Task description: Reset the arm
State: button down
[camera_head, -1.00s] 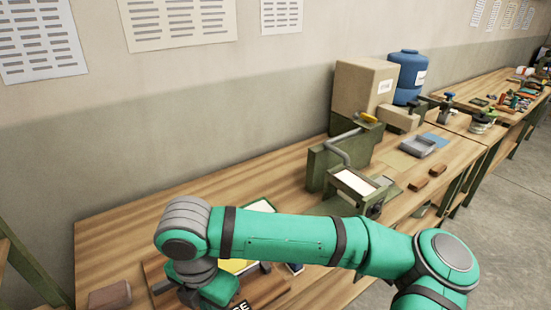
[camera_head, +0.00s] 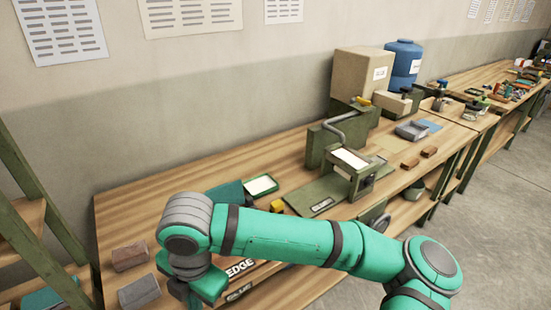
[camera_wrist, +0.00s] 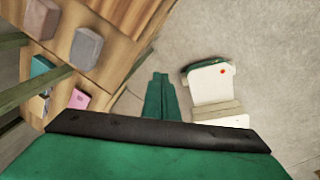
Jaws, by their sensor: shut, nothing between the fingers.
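My green arm reaches across the lower part of the head view, bent at a grey joint, with its end pointing down. In the wrist view my gripper (camera_wrist: 160,78) shows as two green fingers lying together, shut and empty. It hangs over bare floor just beyond the bench edge, touching nothing. In the head view the fingertips are hidden below the frame.
The wooden bench (camera_head: 150,212) carries a green press (camera_head: 322,148), a cardboard box (camera_head: 358,80), a blue drum (camera_head: 404,62) and two blocks (camera_head: 130,255) at the near left. A shelf rack (camera_head: 30,235) stands left. Open floor (camera_head: 500,240) lies right.

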jog(key=w+a+r+m+t+y, duration=0.1)
jog(key=a+r+m+y, duration=0.35)
jog(key=a+y, duration=0.4)
jog(key=w+a+r+m+t+y, duration=0.1)
jog(key=a+r+m+y, duration=0.35)
jog(key=a, duration=0.65)
jog(key=w+d+r+m+t+y, duration=0.1)
jog(key=w+d+m+t+y, duration=0.1)
jog(key=w+d+m+t, duration=0.65)
jog(key=s+d+f+m+t+h, duration=0.3)
jog(key=d+f+m+t+h, duration=0.1)
jog(key=d+f+m+h, duration=0.3)
jog(key=s+d+f+m+t+h, duration=0.35)
jog(key=d+f+m, duration=0.2)
jog(key=f, duration=0.45)
jog(key=s+d+f+g+h, duration=0.1)
jog(key=s+d+f+h, duration=0.1)
jog(key=s+d, duration=0.3)
jog(key=s+d+f+h, duration=0.2)
jog(key=s+d+f, duration=0.3)
jog(key=s, duration=0.6)
jog(key=s+d+f+g+h, duration=0.1)
jog(key=s+d+f, duration=0.3)
jog(key=s, duration=0.4)
jog(key=shift+s+d+m+g+h, duration=0.3)
jog(key=shift+d+h, duration=0.2)
jog(key=shift+h, duration=0.15)
